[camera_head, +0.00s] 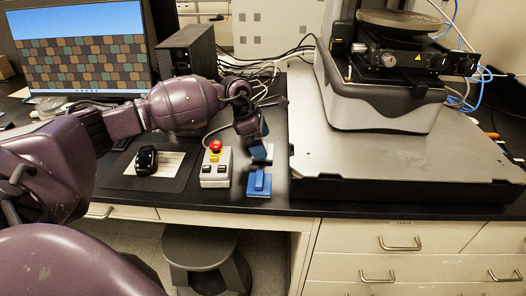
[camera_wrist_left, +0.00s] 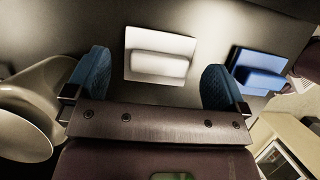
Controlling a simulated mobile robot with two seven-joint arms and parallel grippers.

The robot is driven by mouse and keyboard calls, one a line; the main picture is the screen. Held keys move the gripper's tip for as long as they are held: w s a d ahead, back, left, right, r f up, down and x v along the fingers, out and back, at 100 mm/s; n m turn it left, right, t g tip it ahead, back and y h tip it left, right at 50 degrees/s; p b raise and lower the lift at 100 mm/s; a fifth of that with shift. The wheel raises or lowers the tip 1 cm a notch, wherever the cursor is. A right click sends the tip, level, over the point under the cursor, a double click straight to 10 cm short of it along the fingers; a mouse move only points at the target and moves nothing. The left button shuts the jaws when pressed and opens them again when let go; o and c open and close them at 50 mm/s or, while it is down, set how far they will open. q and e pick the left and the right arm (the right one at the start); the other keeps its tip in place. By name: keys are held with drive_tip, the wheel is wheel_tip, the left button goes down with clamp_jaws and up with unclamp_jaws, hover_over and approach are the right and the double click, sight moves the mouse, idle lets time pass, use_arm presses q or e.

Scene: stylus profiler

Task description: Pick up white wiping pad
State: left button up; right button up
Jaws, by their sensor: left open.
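The white wiping pad (camera_wrist_left: 158,45), a flat white square with a raised bar handle, lies on the black bench top between my left gripper's fingers in the left wrist view. My left gripper (camera_head: 257,133) is open, with blue fingertips, and hangs over the pad. In the left wrist view the gripper's fingers (camera_wrist_left: 155,82) are spread wider than the pad, with nothing between them in their grasp. The right gripper is not in view.
A blue pad (camera_head: 260,184) lies nearer the bench's front edge. A control box with a red button (camera_head: 215,167) stands to the left, by a dark mat (camera_head: 118,178) holding a black object. The profiler's grey base (camera_head: 400,160) is close on the right.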

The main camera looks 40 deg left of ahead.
use_arm(q)
drive_tip(key=shift+x, duration=0.95)
drive_tip(key=c, duration=0.8)
drive_tip(key=shift+r, duration=0.1)
wheel_tip(320, 180, up, 20)
drive_tip(key=shift+f, duration=0.1)
